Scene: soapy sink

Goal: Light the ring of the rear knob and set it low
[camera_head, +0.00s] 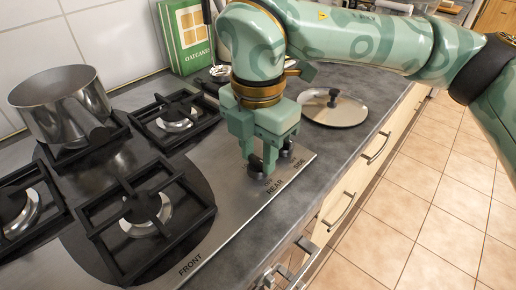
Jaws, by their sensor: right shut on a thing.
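The rear knob (256,168) is a small dark knob on the steel control strip of the hob, beside the printed word REAR. My right gripper (262,168) comes down from above and is shut on this knob, its fingers hiding part of it. The knob's pointer angle cannot be made out. The burner rings show black grates and pale caps, and I see no flame on them. My left gripper is not in view.
The side knob (287,148) stands close behind the gripper. A steel pot (62,108) sits on the back-left grate. A pan lid (333,108) lies on the counter to the right. A green oatcakes box (187,38) stands by the tiled wall.

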